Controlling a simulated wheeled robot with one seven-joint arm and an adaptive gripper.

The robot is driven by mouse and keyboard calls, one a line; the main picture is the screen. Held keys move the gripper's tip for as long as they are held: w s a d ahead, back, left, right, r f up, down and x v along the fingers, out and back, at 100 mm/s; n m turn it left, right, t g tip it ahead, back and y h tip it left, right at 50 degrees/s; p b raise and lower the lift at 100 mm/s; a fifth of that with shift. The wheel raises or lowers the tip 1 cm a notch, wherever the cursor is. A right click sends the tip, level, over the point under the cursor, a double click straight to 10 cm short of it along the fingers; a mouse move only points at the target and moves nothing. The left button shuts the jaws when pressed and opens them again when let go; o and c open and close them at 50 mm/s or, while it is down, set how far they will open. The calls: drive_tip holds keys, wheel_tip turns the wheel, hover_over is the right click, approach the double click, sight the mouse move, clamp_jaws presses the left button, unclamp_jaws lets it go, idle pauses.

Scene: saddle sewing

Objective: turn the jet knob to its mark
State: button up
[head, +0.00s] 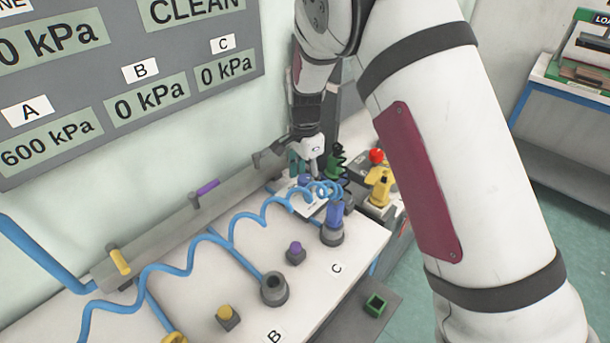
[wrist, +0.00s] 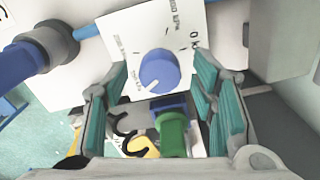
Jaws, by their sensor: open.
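The blue round knob (wrist: 158,72) sits on a white dial plate (wrist: 140,30) in the wrist view. The plate has printed kPa labels and tick marks around the knob, with a 0 label to the right. A faint light pointer line shows on the knob's lower left. In the head view the knob (head: 305,180) is small and partly hidden below my gripper (head: 305,162). My gripper (wrist: 160,65) is open, its teal finger pads on either side of the knob in the picture. I cannot tell whether either pad touches it.
A green fitting (wrist: 173,135) stands close below the knob in the wrist view. A coiled blue hose (head: 270,205) runs to the blue connector (head: 335,213) at C. The wall panel (head: 100,85) reads A 600 kPa, B and C 0 kPa. A red button (head: 376,156) is at right.

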sight(305, 178)
wheel_tip(305, 178, up, 12)
idle(0.5)
drive_tip(key=s+d+r+n+t+y, duration=0.15)
drive_tip(key=s+d+r+n, duration=0.45)
drive_tip(key=s+d+r, duration=0.6)
drive_tip(key=s+d+n+t, duration=0.1)
drive_tip(key=s+d+n, duration=0.1)
drive_tip(key=s, duration=0.8)
drive_tip(key=s+d+n+t+h, duration=0.1)
drive_tip(key=s+n, duration=0.3)
drive_tip(key=s, duration=0.6)
drive_tip(key=shift+d+r+t, duration=0.25)
drive_tip(key=shift+d+t, duration=0.35)
drive_tip(key=shift+t, duration=0.15)
drive_tip(key=shift+h, duration=0.25)
drive_tip(key=shift+c, duration=0.2)
